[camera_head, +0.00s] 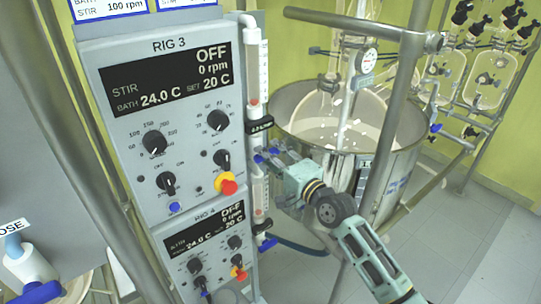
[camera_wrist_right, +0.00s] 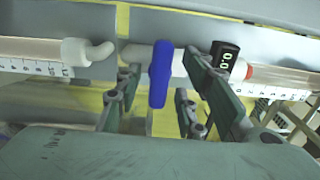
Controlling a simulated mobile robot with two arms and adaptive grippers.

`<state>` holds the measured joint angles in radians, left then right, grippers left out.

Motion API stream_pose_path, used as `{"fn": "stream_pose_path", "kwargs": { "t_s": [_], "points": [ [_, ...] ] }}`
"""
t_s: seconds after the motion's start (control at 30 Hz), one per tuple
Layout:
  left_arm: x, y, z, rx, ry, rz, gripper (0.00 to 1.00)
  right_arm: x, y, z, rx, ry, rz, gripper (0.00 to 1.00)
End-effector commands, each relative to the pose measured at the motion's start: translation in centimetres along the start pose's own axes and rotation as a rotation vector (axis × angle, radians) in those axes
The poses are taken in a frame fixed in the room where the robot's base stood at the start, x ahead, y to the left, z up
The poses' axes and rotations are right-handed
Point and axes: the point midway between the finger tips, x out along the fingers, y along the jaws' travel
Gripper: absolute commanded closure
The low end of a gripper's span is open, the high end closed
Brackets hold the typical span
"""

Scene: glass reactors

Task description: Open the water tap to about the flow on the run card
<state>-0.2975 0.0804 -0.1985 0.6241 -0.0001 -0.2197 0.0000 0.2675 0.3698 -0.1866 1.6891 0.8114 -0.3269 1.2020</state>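The water tap's blue handle (camera_wrist_right: 160,74) shows in the wrist view on the pale pipe, standing crosswise to it. In the head view the blue tap (camera_head: 259,159) is partly hidden at my right gripper (camera_head: 268,157). The gripper is open, with its fingers on either side of the handle and visible gaps between them and it. A small black flow display (camera_wrist_right: 226,60) beside the tap reads about 0.0; it also shows in the head view (camera_head: 259,125). The run card (camera_head: 110,7) is cut off at the top; "STIR 100 rpm" is readable, a flow figure is not. My left gripper is out of view.
The RIG 3 panel (camera_head: 160,130) stands left of the tap, showing OFF, with a red-yellow knob (camera_head: 227,184). The RIG 4 panel (camera_head: 208,245) is below, with another blue tap (camera_head: 267,245). A steel vessel (camera_head: 395,165) and frame post (camera_head: 385,150) stand close on the right.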

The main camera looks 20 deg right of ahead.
Motion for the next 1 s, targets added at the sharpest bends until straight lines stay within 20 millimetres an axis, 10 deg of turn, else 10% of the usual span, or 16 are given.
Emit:
{"fn": "stream_pose_path", "kwargs": {
  "t_s": [0.3,0.7,1.0],
  "points": [
    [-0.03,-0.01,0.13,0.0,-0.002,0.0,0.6,0.29,0.05,0.0,-0.001,0.0,0.0,0.65],
    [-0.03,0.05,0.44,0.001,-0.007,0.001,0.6,0.27,-0.01,-0.01,-0.001,0.001,-0.001,1.0],
    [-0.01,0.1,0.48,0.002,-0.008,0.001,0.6,0.28,-0.11,-0.04,-0.019,0.001,-0.003,1.0]
  ]
}}
